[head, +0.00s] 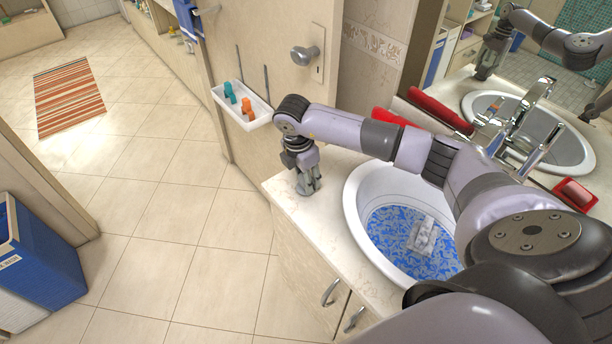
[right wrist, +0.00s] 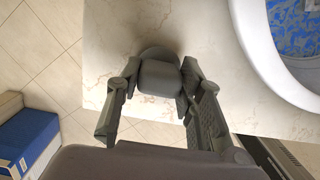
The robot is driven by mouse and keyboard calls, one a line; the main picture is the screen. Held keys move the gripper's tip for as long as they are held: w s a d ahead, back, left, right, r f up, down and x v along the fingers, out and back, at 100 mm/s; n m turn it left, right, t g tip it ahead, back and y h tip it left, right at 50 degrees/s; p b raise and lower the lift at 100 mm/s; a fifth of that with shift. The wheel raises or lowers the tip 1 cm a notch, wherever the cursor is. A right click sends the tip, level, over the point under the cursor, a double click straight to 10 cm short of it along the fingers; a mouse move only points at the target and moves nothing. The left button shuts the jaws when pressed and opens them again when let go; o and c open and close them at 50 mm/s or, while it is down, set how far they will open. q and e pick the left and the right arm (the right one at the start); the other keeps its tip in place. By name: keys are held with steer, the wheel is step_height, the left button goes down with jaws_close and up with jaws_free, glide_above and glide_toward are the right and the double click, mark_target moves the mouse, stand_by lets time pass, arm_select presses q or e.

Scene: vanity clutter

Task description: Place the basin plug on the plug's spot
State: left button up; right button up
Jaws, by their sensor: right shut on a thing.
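My right gripper (head: 308,184) points down over the pale stone counter (head: 335,165), at its front left corner, left of the basin. In the right wrist view its two fingers (right wrist: 158,80) are closed on the sides of a dark grey block with a rounded disc (right wrist: 158,51) at its far end; I take this to be the basin plug. It is low over the counter; I cannot tell whether it touches. In the head view the fingers mostly hide it. I cannot make out a marked plug's spot. My left gripper is not in view.
The white basin (head: 352,205) has a blue patterned bottom with a pale grey thing (head: 422,238) in it. A white wall tray (head: 232,104) holds teal and orange items. A mirror behind reflects my arm. The counter ends just left of the gripper, with floor below.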

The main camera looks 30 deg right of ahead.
mark_target(301, 189)
steer(key=shift+f, duration=0.2)
steer(key=o, duration=1.2)
steer(key=shift+r, duration=0.1)
steer(key=shift+r, duration=0.15)
steer(key=shift+w+r, duration=0.1)
steer(key=shift+r, duration=0.1)
steer(key=shift+a+r+b, duration=0.3)
steer(key=shift+r+b, duration=0.4)
steer(key=shift+r, duration=1.2)
steer(key=shift+a+r+b, duration=0.3)
steer(key=shift+r+b, duration=0.4)
steer(key=shift+r, duration=1.25)
steer(key=shift+a+r+b, duration=0.3)
steer(key=shift+r+b, duration=0.4)
steer(key=shift+r, duration=1.2)
